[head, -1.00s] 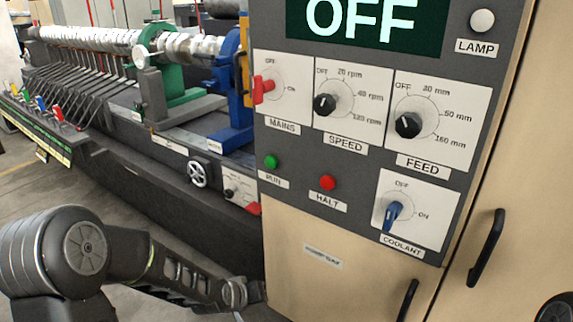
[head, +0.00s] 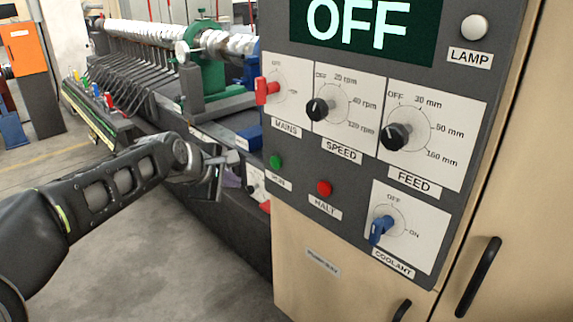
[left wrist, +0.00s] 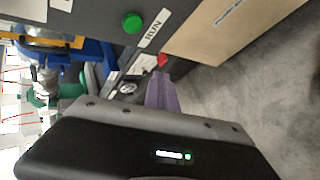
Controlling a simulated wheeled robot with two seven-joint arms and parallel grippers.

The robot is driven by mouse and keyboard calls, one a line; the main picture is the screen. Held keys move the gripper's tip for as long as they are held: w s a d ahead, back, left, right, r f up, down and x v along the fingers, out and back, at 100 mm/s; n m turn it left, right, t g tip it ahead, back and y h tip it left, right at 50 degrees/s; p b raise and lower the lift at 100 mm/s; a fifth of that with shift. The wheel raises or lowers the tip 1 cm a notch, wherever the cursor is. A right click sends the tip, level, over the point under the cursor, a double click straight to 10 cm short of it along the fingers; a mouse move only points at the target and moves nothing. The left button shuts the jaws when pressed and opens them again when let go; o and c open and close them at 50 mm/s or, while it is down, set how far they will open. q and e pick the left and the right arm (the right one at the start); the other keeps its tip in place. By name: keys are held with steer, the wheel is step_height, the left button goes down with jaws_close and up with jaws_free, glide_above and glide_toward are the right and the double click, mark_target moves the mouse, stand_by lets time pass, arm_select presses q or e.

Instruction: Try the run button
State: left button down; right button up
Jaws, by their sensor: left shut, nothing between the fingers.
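The green run button (head: 276,162) sits on the grey control panel (head: 345,225) with its label just below. It also shows in the left wrist view (left wrist: 132,22), beside the label "RUN". The red halt button (head: 325,188) is to its right and lower. My left gripper (head: 232,178) is shut and empty, in front of the machine bed, left of the run button and apart from it. A purplish finger (left wrist: 160,92) shows in the left wrist view. The display (head: 365,25) reads OFF. My right gripper is out of view.
The red mains switch (head: 267,87), black speed knob (head: 318,109), black feed knob (head: 395,137) and blue coolant switch (head: 381,230) stick out of the panel. The lamp (head: 474,27) looks unlit. A long machine stands behind my left arm. Bare floor (head: 190,265) lies below it.

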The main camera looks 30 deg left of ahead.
mark_target(276, 163)
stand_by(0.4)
arm_select(q)
steer(key=w+d+p, duration=0.2)
steer(key=w, duration=0.6)
steer(key=shift+w+d+p, duration=0.2)
steer(key=shift+d+p, duration=0.1)
steer(key=shift+p, duration=0.1)
steer(key=shift+w, duration=0.1)
stand_by(1.8)
steer(key=shift+w+d, duration=0.1)
steer(key=shift+w, duration=0.2)
